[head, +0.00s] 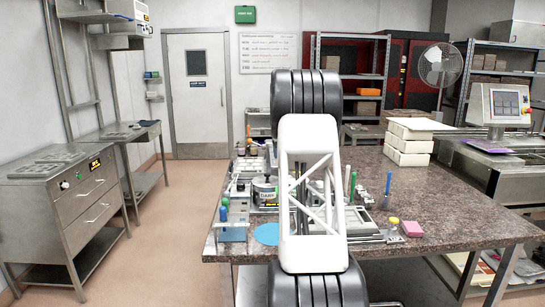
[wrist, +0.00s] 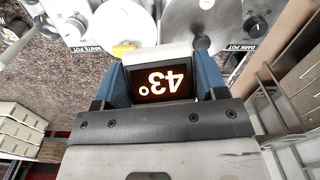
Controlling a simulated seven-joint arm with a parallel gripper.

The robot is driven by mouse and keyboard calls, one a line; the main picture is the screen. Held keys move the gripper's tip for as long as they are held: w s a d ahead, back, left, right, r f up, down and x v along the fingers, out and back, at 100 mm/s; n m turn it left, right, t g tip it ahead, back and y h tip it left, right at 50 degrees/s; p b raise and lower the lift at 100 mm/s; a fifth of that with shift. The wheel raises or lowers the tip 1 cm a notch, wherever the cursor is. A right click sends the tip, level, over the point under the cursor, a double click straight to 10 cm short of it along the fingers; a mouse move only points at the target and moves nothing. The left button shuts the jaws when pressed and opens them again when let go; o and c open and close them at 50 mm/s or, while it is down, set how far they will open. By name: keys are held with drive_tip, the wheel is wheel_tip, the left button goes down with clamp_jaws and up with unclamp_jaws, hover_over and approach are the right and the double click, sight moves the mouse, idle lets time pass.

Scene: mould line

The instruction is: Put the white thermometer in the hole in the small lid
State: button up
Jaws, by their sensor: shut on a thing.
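Any probe below the head is hidden. Beyond it lie a pale round lid (wrist: 120,22) beside the label WHITE POT and a greyer round top (wrist: 190,18) beside the label DARK POT. I cannot tell for sure which is the small lid, or whether the thermometer touches either. In the head view my arm hides the gripper; the dark pot (head: 265,193) shows left of it.
White boxes (head: 408,143) are stacked at the back right. The bench's right front is clear.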

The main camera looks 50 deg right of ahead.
drive_tip(key=s+d, duration=0.4)
drive_tip(key=d, duration=0.1)
drive_tip(key=shift+r, duration=0.35)
drive_tip(key=shift+f, duration=0.2)
drive_tip(key=shift+f, duration=1.4)
drive_tip(key=shift+f, duration=0.7)
idle(1.3)
drive_tip(key=shift+f, duration=0.7)
drive_tip(key=shift+f, duration=0.35)
drive_tip(key=shift+f, duration=0.7)
drive_tip(key=shift+f, duration=0.7)
